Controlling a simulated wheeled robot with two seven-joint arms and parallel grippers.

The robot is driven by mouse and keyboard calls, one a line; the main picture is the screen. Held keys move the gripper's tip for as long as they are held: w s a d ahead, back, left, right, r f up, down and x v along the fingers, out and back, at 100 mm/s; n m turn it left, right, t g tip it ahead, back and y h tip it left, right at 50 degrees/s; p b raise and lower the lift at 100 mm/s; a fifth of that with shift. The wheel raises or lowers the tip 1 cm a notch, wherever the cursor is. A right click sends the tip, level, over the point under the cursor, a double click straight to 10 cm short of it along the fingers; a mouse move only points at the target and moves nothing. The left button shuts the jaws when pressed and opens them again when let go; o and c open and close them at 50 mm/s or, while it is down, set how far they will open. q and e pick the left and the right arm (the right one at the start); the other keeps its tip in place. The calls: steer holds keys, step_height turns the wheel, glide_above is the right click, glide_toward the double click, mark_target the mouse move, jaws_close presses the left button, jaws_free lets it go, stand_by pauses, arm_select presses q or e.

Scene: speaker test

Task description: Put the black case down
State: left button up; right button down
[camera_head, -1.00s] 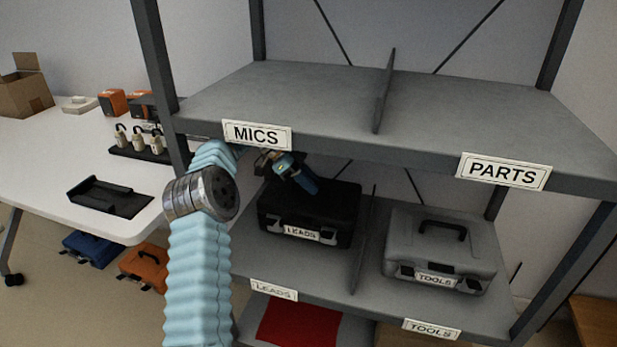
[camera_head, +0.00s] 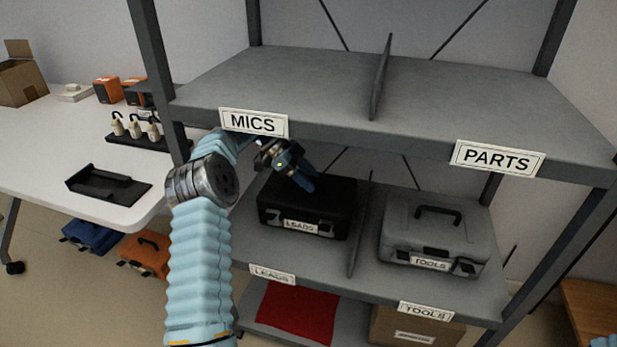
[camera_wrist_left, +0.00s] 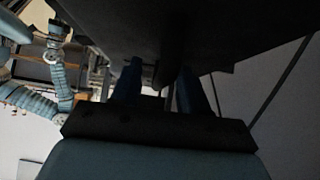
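The black case (camera_head: 335,215) with a LEADS label is upright on the middle shelf, in the bay left of the divider. It appears to rest on the shelf; its underside is hidden. My left gripper (camera_head: 303,180) reaches in under the upper shelf and points down at the top of the case. In the left wrist view, the two blue fingers (camera_wrist_left: 160,80) stand apart below a large dark surface, with a gap between them. The case's handle is hard to make out at the fingers.
A grey TOOLS case (camera_head: 437,235) stands right of the divider (camera_head: 361,225). The upper shelf (camera_head: 300,75) is close above my left arm. A red item (camera_head: 295,312) and a cardboard box (camera_head: 415,328) are below. A white table (camera_head: 50,150) stands at left.

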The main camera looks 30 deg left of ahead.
arm_select(q)
steer(key=v, duration=0.6)
steer(key=shift+a+r, duration=0.2)
steer(key=shift+s+a+r, duration=0.15)
steer(key=shift+a+r, duration=0.15)
steer(key=shift+r, duration=0.05)
